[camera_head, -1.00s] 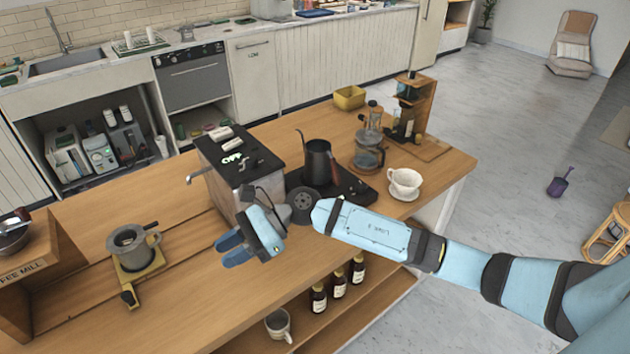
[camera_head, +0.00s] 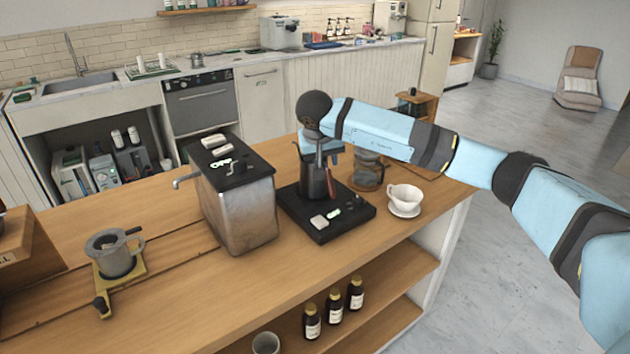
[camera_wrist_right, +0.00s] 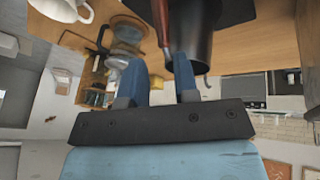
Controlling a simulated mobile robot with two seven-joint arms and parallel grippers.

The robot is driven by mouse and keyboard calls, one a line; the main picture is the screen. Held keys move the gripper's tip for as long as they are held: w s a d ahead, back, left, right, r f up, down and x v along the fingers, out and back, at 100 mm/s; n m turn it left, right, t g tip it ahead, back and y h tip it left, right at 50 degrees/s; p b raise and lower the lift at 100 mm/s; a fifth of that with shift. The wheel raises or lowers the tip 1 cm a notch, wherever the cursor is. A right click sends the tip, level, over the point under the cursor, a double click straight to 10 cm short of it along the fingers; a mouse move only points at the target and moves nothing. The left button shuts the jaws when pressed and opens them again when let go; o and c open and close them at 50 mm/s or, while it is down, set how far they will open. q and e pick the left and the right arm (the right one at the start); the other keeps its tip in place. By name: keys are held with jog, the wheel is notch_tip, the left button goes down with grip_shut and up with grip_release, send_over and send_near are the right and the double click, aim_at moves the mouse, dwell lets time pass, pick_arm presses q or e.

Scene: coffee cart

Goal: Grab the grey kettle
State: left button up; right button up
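The dark grey kettle (camera_head: 313,184) stands upright on the black hot plate (camera_head: 345,217) in the head view, its top partly hidden by my right gripper (camera_head: 327,148). In the right wrist view the kettle (camera_wrist_right: 203,45) shows at upper centre, with its reddish-brown handle (camera_wrist_right: 163,20). My right gripper (camera_wrist_right: 160,65) has its two blue fingers apart. The end of the handle appears between the fingertips, with no clear contact. One fingertip overlaps the kettle body in that view. My left gripper is in neither current view.
A metal boxy machine (camera_head: 238,205) stands left of the hot plate. A glass press pot (camera_head: 367,172) is behind on the right, and a white cup (camera_head: 405,198) is to the right. A grinder-like pot (camera_head: 115,255) sits far left. The front wooden counter is clear.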

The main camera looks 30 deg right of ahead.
aim_at(329, 178)
jog(key=x, duration=1)
jog(key=shift+f, duration=0.15)
grip_shut()
